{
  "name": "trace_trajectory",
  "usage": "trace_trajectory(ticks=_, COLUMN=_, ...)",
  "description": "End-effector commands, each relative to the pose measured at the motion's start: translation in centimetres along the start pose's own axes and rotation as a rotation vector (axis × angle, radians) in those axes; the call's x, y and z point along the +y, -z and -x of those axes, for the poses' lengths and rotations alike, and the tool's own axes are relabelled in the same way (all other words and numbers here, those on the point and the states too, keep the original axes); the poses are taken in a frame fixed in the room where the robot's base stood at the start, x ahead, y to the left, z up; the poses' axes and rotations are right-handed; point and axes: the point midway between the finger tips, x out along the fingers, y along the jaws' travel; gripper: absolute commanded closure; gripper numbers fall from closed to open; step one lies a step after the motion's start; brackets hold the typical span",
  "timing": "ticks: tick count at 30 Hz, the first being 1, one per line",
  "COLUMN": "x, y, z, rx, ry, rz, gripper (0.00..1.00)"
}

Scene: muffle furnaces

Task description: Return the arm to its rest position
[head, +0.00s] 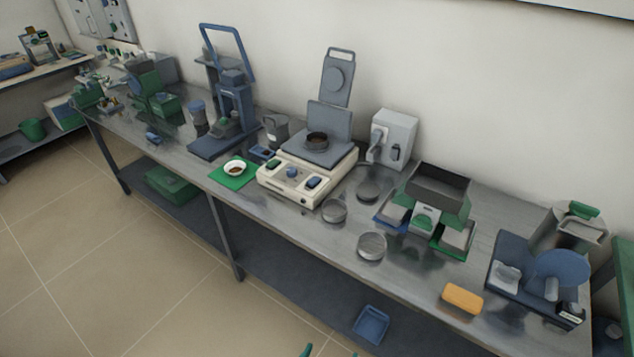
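Two small teal tips show at the bottom edge of the head view, and they look like the fingertips of my gripper (329,353). They are apart, with only floor visible between them. The rest of my gripper and my arm are out of the frame. The tips are in front of the long metal bench (300,228), lower in the picture than its front edge, and touch nothing that I can see.
On the bench stand a cream hotplate-like device (290,178), a green-and-grey device (437,195), a blue device (560,270) and a yellow block (462,298). A blue tray (371,324) lies on the lower shelf. Tiled floor (110,270) in front is clear.

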Motion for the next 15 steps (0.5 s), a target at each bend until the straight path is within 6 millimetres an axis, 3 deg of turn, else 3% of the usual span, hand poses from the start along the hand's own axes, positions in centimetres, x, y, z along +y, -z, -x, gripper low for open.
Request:
trace_trajectory(ticks=1, x=0.0, y=-1.4, z=1.3, rx=-0.002, ry=0.04, rz=0.016, gripper=0.14)
trace_trajectory(ticks=6, x=-0.6, y=-3.5, z=5.6, rx=0.037, ry=0.169, rz=0.043, gripper=0.14)
trace_trajectory(ticks=15, x=0.2, y=-3.9, z=14.6, rx=0.158, ry=0.301, rz=0.021, gripper=0.14)
